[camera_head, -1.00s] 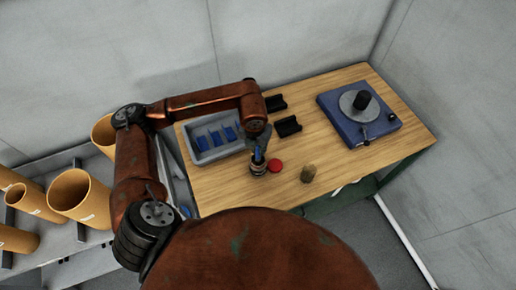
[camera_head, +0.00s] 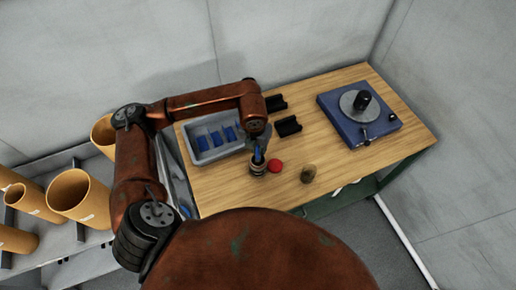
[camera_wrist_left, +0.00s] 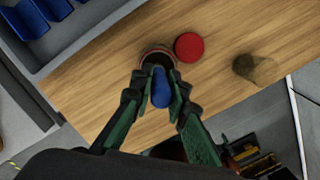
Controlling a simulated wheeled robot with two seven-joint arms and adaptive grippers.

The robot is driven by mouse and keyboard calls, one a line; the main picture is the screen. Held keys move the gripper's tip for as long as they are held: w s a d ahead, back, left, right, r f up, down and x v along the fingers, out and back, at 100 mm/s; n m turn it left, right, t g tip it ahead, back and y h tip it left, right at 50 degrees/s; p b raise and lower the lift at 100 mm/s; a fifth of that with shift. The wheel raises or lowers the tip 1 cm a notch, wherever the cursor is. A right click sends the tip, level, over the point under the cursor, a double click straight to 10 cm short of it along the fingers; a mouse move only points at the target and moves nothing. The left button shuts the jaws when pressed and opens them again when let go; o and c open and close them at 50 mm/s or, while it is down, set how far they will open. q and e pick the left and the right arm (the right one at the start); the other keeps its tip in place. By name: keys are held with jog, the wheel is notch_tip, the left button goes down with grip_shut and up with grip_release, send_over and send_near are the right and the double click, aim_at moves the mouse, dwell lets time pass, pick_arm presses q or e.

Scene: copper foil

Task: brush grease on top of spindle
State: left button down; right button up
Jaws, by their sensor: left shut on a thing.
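My left gripper (camera_head: 257,150) is shut on the blue handle of what looks like a brush; the handle (camera_wrist_left: 161,88) shows between the fingers in the left wrist view. It holds the handle directly over a small open round jar (camera_head: 258,169), whose dark inside shows in the left wrist view (camera_wrist_left: 156,57). The brush's lower end is hidden, so I cannot tell how deep it sits in the jar. A red round lid (camera_head: 275,166) lies beside the jar. At the right, a blue base (camera_head: 345,125) bears a grey disc (camera_head: 350,108) with a black upright spindle (camera_head: 362,99).
A grey bin (camera_head: 205,156) with blue dividers stands at the back left of the wooden table. Two black holders (camera_head: 288,126) lie right of it. A small brownish cup (camera_head: 308,174) stands near the front edge. The table between cup and blue base is clear.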

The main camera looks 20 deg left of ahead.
pick_arm(q)
jog(key=shift+r+p, duration=1.2)
jog(key=shift+r, duration=1.2)
jog(key=shift+r+p, duration=0.4)
jog(key=shift+r, duration=0.7)
jog(key=shift+f, duration=0.1)
